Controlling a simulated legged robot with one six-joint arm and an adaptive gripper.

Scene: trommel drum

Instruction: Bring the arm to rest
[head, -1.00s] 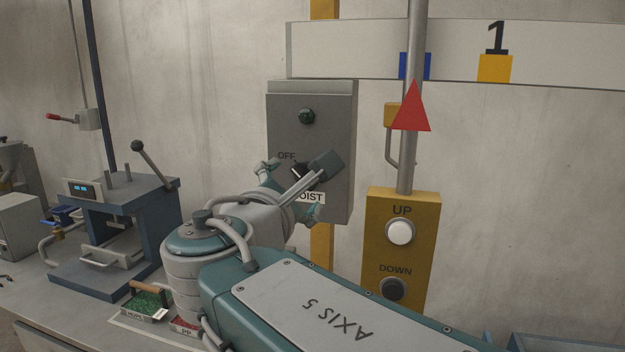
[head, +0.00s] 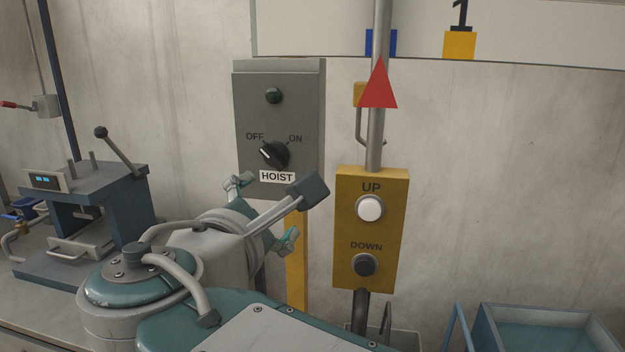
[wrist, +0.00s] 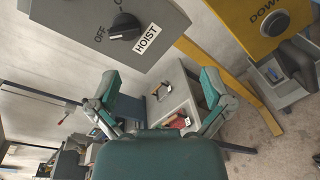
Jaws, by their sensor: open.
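My gripper (head: 264,212) is open and empty, below and in front of the grey hoist switch box (head: 245,120). In the wrist view, its two teal fingers stand wide apart with nothing between them (wrist: 158,78). The black hoist knob (head: 275,154) has its white mark toward OFF, and the gripper is clear of it. The knob also shows at the top of the wrist view (wrist: 124,27). The green lamp (head: 273,96) above the knob looks dark. My arm reaches up from the bottom of the head view.
A yellow UP/DOWN pendant (head: 348,240) hangs on a grey pole right of the box. A blue press (head: 100,195) with a lever stands on the bench at left. A blue-grey bin (head: 545,315) is at lower right. Bare wall lies right of the pendant.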

